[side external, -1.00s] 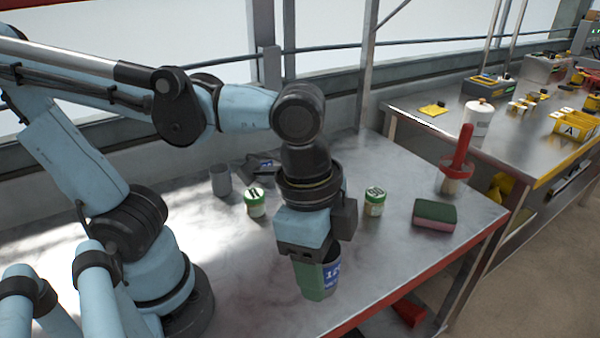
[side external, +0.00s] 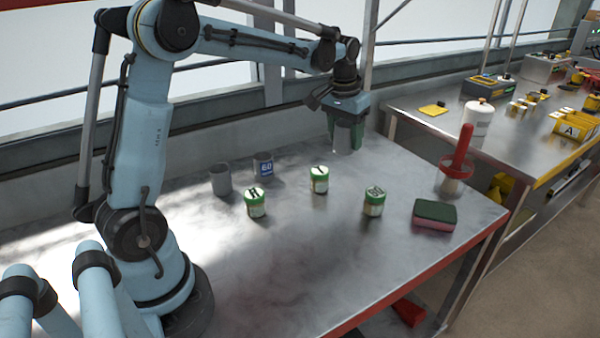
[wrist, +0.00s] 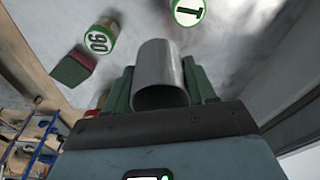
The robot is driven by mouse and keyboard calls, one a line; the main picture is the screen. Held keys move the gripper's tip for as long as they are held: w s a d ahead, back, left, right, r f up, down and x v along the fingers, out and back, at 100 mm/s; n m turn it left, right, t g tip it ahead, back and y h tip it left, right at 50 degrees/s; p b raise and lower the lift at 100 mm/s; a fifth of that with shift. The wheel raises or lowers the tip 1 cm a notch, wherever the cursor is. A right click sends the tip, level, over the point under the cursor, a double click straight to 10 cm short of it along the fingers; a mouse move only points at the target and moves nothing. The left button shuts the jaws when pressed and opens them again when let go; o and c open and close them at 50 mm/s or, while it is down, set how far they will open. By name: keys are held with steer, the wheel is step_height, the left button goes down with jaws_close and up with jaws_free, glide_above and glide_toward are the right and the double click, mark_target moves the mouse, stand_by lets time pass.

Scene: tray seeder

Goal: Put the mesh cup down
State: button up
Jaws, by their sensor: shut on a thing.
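My gripper (side external: 346,138) points down over the back of the metal table, with its green fingers shut on a grey mesh cup (side external: 343,145). In the wrist view the cup (wrist: 158,70) sits upright between the fingers (wrist: 160,92), its open rim toward the camera. I cannot tell whether its base touches the table. Two other grey cups stand at the back left: a plain one (side external: 221,180) and one with a blue "60" label (side external: 263,165).
Green-lidded jars stand mid-table: left (side external: 256,203), middle (side external: 319,180) and right (side external: 374,202). A green-and-red sponge (side external: 434,215) and a red-handled tool (side external: 459,160) are at the right. The table's front is clear. A second bench (side external: 420,118) adjoins the back right.

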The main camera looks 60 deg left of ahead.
steer(key=shift+n, duration=0.7)
steer(key=a+f, duration=0.2)
steer(key=a, duration=0.3)
steer(key=a+f, duration=0.3)
steer(key=a, duration=0.2)
steer(key=a+f, duration=0.3)
steer(key=a, duration=0.3)
steer(key=shift+w, duration=0.25)
steer(key=shift+a+f, duration=0.1)
steer(key=shift+a, duration=0.05)
steer(key=shift+f, duration=2)
steer(key=shift+f, duration=0.15)
steer(key=o, duration=1)
steer(key=shift+o, duration=0.2)
